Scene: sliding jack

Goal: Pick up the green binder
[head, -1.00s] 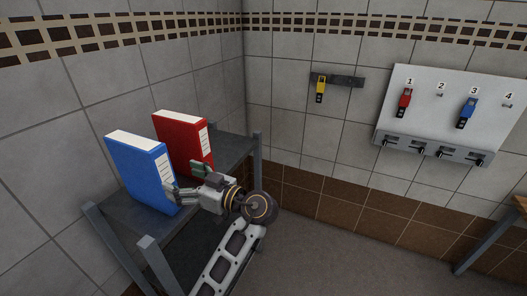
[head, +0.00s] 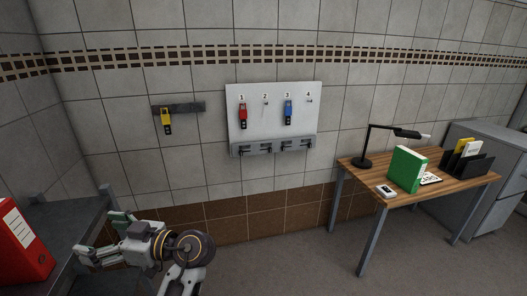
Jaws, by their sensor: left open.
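The green binder (head: 408,168) stands upright on the wooden desk (head: 467,187) at the right of the head view. Its white page edges show on top. My left gripper (head: 99,236) is at the lower left, beside the dark shelf, far from the green binder. Its fingers are apart, and I see nothing between them. My right gripper is not in view.
A red binder (head: 21,243) stands on the dark shelf (head: 68,222) at the left. The desk also holds a black lamp (head: 367,150), a small white device (head: 386,191) and a black file holder (head: 470,165). Grey cabinets (head: 497,150) stand right of it. Open floor lies between.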

